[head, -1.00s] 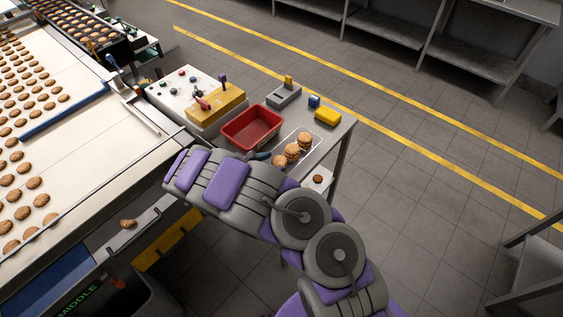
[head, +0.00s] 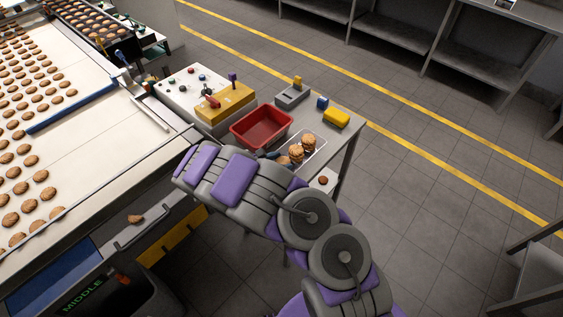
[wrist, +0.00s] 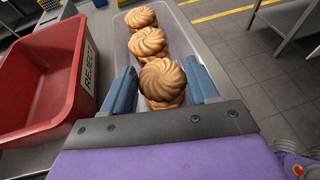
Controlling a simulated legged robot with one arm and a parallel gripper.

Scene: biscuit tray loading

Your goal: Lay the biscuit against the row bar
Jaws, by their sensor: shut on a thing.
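My gripper (wrist: 163,92) has its two blue fingers closed on the sides of a round, swirled brown biscuit (wrist: 162,78) in the wrist view. Another biscuit shows just beneath it, and I cannot tell whether the held one is lifted clear. They are at the near end of a clear tray (wrist: 211,63), with two more biscuit stacks (wrist: 149,42) beyond. In the head view my gripper (head: 270,156) is mostly hidden behind my arm, over the tray (head: 317,152). A long blue bar (head: 68,110), probably the row bar, lies across the pale belt (head: 75,150) with rows of biscuits.
A red reject bin (head: 262,127) stands just left of the tray. A yellow box (head: 225,102), a grey device (head: 292,96) and a yellow item (head: 337,118) share the table. One biscuit (head: 135,218) lies on a ledge beside the belt. Open floor lies to the right.

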